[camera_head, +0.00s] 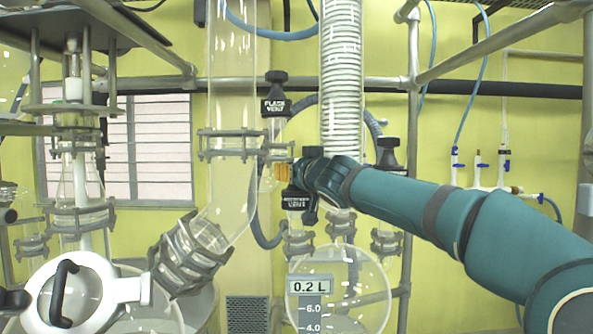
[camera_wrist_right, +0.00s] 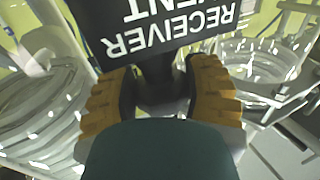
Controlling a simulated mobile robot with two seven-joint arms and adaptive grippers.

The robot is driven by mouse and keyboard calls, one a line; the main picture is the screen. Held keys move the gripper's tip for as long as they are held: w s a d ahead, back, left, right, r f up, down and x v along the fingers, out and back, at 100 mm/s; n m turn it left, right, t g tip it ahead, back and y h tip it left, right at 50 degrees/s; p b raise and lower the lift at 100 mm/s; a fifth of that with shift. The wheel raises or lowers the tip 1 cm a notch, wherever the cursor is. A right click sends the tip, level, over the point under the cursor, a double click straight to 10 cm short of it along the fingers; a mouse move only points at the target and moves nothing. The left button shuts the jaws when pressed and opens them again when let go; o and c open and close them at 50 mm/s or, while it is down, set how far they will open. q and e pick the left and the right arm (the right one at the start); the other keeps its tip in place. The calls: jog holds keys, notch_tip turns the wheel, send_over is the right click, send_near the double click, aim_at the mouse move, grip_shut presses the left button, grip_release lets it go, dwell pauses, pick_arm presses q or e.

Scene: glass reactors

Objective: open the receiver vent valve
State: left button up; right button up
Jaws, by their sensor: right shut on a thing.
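The receiver vent valve (camera_head: 297,200) is a black knob with a white-lettered label, in the middle of the head view, just above the round glass receiver (camera_head: 365,285). In the right wrist view its RECEIVER VENT label (camera_wrist_right: 170,30) shows upside down, close to the camera. My right gripper (camera_head: 283,172) reaches it from the right, its orange fingertips at the top of the valve. In the wrist view the orange pads of my right gripper (camera_wrist_right: 163,95) sit on either side of the black valve part, shut on it. My wrist and gripper hide part of the valve. My left gripper is not in view.
A similar black knob, the flask vent (camera_head: 275,103), stands just above. A coiled glass condenser (camera_head: 341,70) and a wide glass tube (camera_head: 232,80) flank the spot. Metal rails (camera_head: 413,110) frame it.

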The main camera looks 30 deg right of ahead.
jog(key=o, duration=1)
jog(key=shift+o, duration=0.9)
jog(key=shift+w+a, duration=0.1)
jog(key=shift+s, duration=0.35)
jog(key=s+a, duration=0.1)
jog(key=s, duration=0.6)
jog(key=shift+s+a, duration=0.15)
jog(key=shift+a, duration=0.1)
